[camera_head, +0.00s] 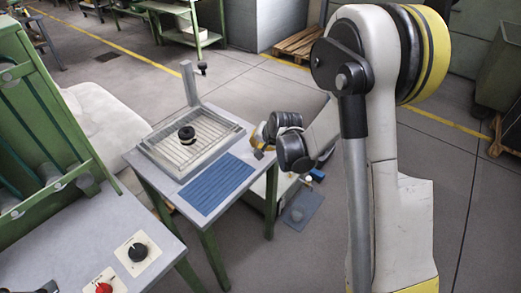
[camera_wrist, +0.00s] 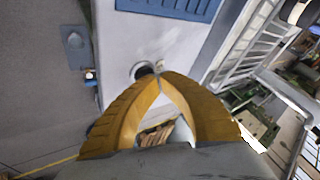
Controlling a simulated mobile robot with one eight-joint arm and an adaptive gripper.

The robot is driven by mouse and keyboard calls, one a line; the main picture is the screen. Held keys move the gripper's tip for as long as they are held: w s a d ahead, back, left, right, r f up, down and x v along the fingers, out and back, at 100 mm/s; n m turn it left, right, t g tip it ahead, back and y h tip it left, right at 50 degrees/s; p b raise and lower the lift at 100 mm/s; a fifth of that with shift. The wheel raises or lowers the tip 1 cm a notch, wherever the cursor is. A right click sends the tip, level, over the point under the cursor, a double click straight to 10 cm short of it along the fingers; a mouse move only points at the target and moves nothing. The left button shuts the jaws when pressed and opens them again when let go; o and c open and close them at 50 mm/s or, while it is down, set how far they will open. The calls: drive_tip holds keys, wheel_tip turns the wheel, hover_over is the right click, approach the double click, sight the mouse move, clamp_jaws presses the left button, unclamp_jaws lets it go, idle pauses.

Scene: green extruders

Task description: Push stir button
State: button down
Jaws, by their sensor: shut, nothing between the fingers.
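My gripper (camera_head: 259,150) is over the right side of the small table (camera_head: 142,166) in the head view. Its yellow fingers are shut with nothing between them; the fingertips (camera_wrist: 160,76) meet near the middle of the wrist view. Just beyond them, a round dark button-like part (camera_wrist: 142,71) with a pale ring sits on the light grey surface, partly covered by the left finger. A small pale round part (camera_wrist: 160,63) is beside it. No label is readable, so I cannot tell which is the stir button. Whether the fingertips touch either part is unclear.
A wire-rack tray (camera_head: 160,150) with a black round piece (camera_head: 187,135) and an upright post stands on the small table. A blue ribbed mat (camera_head: 216,182) lies in front. A black knob (camera_head: 138,252) and a red knob (camera_head: 104,288) are on the near-left bench.

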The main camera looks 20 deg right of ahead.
drive_tip(key=shift+r, duration=0.3)
drive_tip(key=shift+r+p, duration=2)
drive_tip(key=shift+r, duration=1.05)
